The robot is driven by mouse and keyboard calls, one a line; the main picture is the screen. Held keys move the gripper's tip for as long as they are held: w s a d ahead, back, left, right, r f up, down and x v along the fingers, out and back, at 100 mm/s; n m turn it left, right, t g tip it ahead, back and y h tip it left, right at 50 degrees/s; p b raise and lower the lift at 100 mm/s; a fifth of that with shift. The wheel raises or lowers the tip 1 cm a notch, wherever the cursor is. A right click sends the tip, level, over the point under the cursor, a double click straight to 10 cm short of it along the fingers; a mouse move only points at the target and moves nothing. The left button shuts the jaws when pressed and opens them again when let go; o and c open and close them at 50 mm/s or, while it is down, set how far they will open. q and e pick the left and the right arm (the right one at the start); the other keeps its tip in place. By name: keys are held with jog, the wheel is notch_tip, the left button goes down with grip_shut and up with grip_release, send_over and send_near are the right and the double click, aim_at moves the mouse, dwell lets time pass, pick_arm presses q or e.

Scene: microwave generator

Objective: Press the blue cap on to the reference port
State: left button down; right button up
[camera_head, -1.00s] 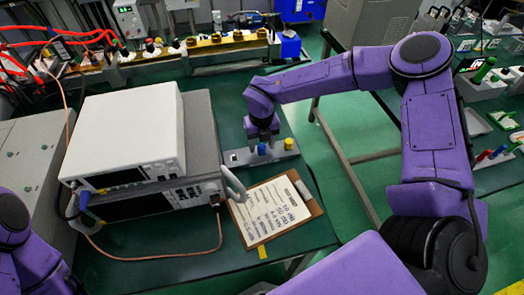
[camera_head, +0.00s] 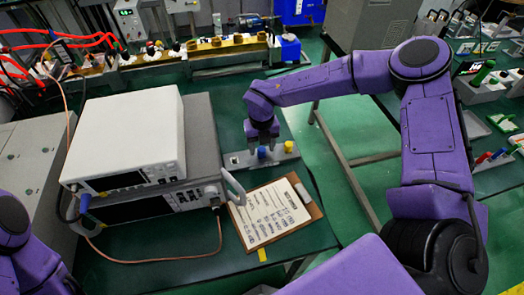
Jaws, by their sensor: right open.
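The blue cap (camera_head: 262,152) stands upright on a small grey holder block (camera_head: 234,160) at the table's right side, beside a yellow cap (camera_head: 288,146). My right gripper (camera_head: 262,146) points down over the blue cap with its fingers open, one to each side; whether they touch it is too small to tell. The instrument with ports is the dark front unit (camera_head: 130,204) under a white box (camera_head: 125,130). I cannot make out which port is the reference port. Only links of my left arm show at the lower left; its gripper is out of view.
A clipboard (camera_head: 272,212) with a printed sheet lies in front of the holder. A grey handle (camera_head: 233,188) juts from the instrument near it. A copper-coloured cable (camera_head: 150,260) loops across the green table (camera_head: 205,262). A cluttered bench with red cables is behind.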

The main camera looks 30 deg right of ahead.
aim_at(262, 149)
grip_shut()
jog(key=shift+r, duration=0.15)
jog(key=shift+r+p, duration=2.4)
jog(key=shift+r, duration=0.5)
